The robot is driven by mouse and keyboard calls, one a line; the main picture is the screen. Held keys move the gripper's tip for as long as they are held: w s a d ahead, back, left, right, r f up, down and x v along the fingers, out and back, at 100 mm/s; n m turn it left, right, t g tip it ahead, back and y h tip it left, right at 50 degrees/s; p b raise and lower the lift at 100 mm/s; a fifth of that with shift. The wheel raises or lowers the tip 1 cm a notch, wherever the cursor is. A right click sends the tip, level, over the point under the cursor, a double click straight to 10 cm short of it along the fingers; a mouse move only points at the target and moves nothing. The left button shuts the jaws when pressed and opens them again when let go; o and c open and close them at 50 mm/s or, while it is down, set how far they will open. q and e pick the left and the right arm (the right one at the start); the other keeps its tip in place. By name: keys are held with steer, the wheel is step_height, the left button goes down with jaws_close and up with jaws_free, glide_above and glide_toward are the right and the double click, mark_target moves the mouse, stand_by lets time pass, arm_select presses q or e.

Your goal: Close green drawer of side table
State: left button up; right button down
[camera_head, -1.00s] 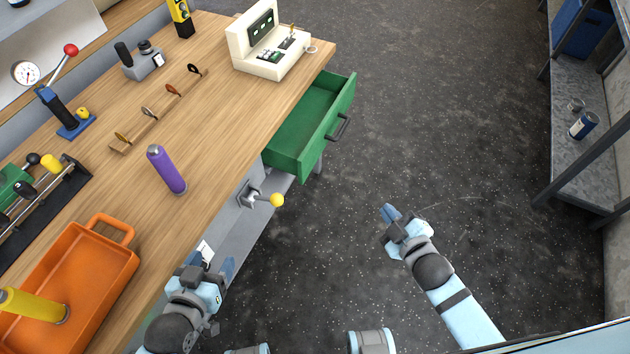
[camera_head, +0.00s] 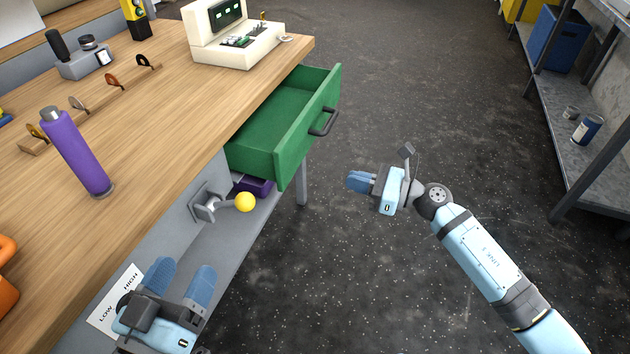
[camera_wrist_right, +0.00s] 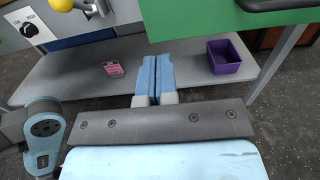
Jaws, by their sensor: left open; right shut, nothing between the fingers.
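The green drawer (camera_head: 303,141) stands pulled out of the right side of the wooden side table (camera_head: 150,125), with its inside visible and a dark handle (camera_head: 323,121) on its front. In the right wrist view the underside part of the drawer front (camera_wrist_right: 200,18) shows at the top. My right gripper (camera_head: 358,182) is shut and empty, to the right of and below the drawer, apart from it. Its closed blue fingers also show in the right wrist view (camera_wrist_right: 152,78). My left gripper (camera_head: 180,282) is open and empty, beside the table's lower front panel.
A lever with a yellow knob (camera_head: 244,202) sticks out of the table front below the drawer. A purple bin (camera_wrist_right: 231,57) and a pink item (camera_wrist_right: 113,68) rest on the lower shelf. A purple bottle (camera_head: 76,152) stands on the tabletop. Open floor lies right of the drawer.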

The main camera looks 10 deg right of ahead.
mark_target(287, 163)
steer(key=b+x, duration=0.2)
steer(key=x, duration=1.1)
steer(key=shift+w+a, duration=0.2)
steer(key=shift+a, duration=0.1)
arm_select(q)
step_height(287, 163, down, 4)
steer(key=shift+d+r+g, duration=0.1)
steer(key=shift+d+g, duration=0.05)
steer(key=shift+g, duration=0.75)
arm_select(e)
steer(key=shift+w+a, duration=0.25)
steer(key=shift+a, duration=0.1)
steer(key=b+x, duration=0.1)
steer(key=x, duration=1)
steer(key=shift+w+a, duration=0.15)
steer(key=shift+r+b, duration=0.1)
steer(key=shift+b, duration=0.2)
arm_select(q)
steer(key=shift+s+d+f+m+g, duration=0.15)
steer(key=shift+f+m+g, duration=0.2)
steer(key=shift+f, duration=0.45)
arm_select(e)
steer(key=shift+r, duration=0.1)
